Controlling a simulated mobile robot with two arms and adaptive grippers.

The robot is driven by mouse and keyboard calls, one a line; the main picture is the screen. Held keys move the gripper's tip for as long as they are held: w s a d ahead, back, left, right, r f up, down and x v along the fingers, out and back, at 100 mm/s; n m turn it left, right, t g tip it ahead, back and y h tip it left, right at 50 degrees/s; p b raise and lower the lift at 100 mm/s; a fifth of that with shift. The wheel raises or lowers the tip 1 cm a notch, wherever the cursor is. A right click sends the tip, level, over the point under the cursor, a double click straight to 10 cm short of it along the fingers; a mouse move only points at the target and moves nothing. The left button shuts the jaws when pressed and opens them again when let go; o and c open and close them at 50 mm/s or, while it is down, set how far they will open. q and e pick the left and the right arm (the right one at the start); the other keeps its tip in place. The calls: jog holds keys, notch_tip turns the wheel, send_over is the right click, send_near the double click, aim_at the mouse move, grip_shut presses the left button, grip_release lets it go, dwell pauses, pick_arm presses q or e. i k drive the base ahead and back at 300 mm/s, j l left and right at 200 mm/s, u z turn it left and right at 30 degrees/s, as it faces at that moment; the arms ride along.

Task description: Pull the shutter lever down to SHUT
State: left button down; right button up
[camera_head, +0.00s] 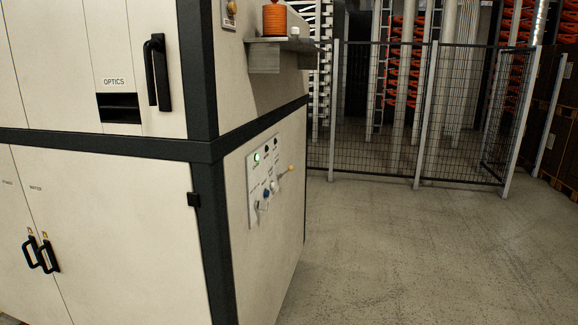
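A small white control panel (264,180) is fixed on the right side wall of the large cream cabinet. It carries a lit green lamp (257,157), dark knobs, a blue knob (267,194) and a key-like metal part (262,206) low down. A short lever with a yellow knob (290,168) sticks out at the panel's right edge. Its labels are too small to read, so I cannot tell whether this is the shutter lever or which position it marks. Neither of my grippers shows.
The cabinet front has a black handle (157,72), an OPTICS slot (119,107) and two lower handles (41,254). A grey shelf (279,43) with an orange ribbed object (274,20) juts out above the panel. The floor (420,255) to the right is clear up to a mesh fence (375,115).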

aim_at(290, 168)
jog(key=i+l+u, duration=0.25)
jog(key=i+l, duration=1.5)
jog(key=i, duration=0.15)
